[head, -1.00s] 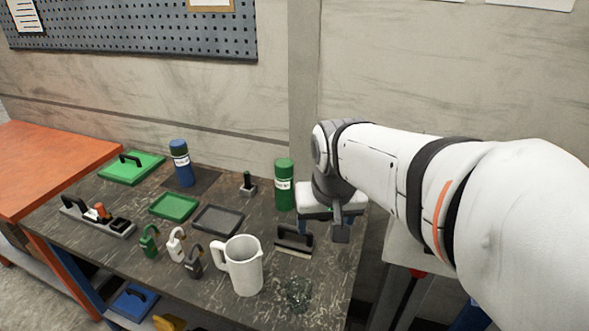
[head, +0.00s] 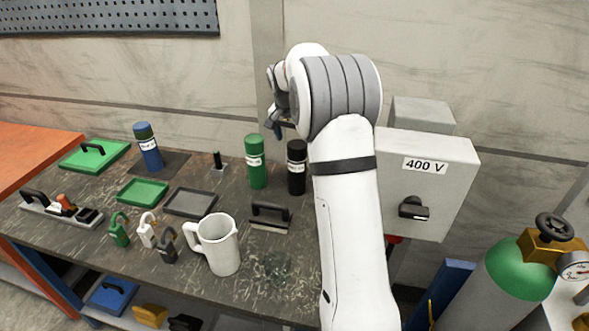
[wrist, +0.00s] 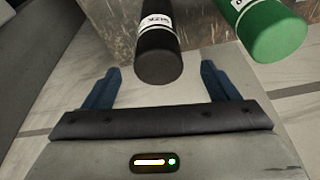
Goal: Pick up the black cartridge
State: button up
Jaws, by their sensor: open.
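The black cartridge (head: 297,168) with a white label stands upright at the back right of the worktable (head: 130,235), beside the green cartridge (head: 256,162). My gripper (head: 276,128) is partly hidden by my arm in the head view and is above and behind the two cartridges in the picture. In the wrist view my gripper (wrist: 160,72) has its two blue fingers wide apart. The black cartridge (wrist: 157,45) shows between and ahead of them, its end near the fingertips. I cannot tell how far off it is. Nothing is held. The green cartridge (wrist: 271,28) is right of the right finger.
A blue cartridge (head: 148,148) stands at the back left. A black-handled tool (head: 270,216) and a white jug (head: 215,244) are in front. A grey 400 V box (head: 430,185) stands right of my arm. The wall is close behind the table.

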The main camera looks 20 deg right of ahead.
aim_at(297, 144)
jog(key=x, duration=0.2)
jog(key=p+x, duration=0.1)
jog(key=x, duration=0.3)
jog(key=shift+w+d+f+p, duration=0.25)
jog(key=shift+w+d+p, duration=0.05)
jog(key=shift+d+p, duration=0.1)
jog(key=shift+c, duration=0.5)
jog(key=shift+r, duration=0.1)
jog(key=c, duration=1.6)
